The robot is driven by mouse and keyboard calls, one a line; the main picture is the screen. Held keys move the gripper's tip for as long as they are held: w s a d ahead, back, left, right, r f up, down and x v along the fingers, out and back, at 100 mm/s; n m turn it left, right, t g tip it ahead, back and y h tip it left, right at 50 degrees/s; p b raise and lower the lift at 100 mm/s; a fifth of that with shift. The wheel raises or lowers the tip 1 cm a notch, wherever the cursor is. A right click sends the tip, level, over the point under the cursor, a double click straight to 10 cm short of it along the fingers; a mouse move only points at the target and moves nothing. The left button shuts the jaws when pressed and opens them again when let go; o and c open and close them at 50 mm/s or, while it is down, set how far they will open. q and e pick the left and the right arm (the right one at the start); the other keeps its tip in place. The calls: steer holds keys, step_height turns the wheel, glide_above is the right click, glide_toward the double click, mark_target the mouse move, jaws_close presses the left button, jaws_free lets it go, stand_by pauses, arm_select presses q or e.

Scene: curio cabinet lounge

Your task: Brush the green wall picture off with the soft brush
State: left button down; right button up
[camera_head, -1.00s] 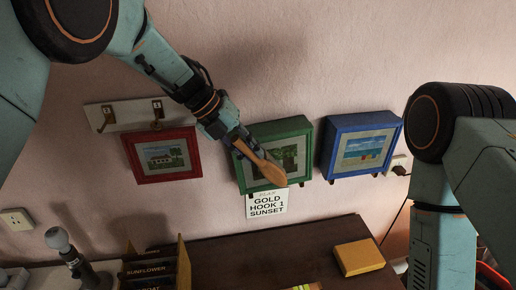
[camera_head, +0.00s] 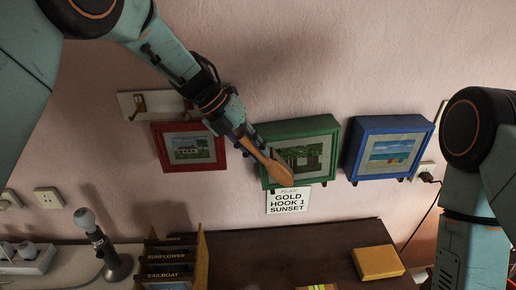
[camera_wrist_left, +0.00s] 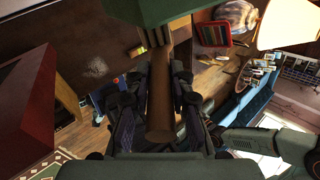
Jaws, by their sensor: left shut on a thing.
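The green wall picture (camera_head: 322,152) hangs in the middle of the wall, its deep green frame around a picture of trees. My left gripper (camera_head: 243,138) is shut on the wooden handle of the soft brush (camera_head: 270,165). The brush slants down to the right across the lower left of the green picture; whether it touches cannot be told.
A red picture (camera_head: 165,150) hangs left and a blue picture (camera_head: 350,160) right of the green one. A hook rail (camera_head: 155,104) is above the red picture. Below are a sign (camera_head: 288,200), a dark cabinet top (camera_head: 270,250), a yellow box (camera_head: 378,262) and a lamp (camera_head: 103,245).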

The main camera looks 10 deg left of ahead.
arm_select(q)
steer(key=shift+s+d, duration=0.3)
steer(key=shift+s, duration=0.55)
steer(key=s, duration=0.4)
steer(key=shift+d+b, duration=0.35)
steer(key=shift+w, duration=0.1)
steer(key=s, duration=0.3)
steer(key=shift+d+b, duration=0.3)
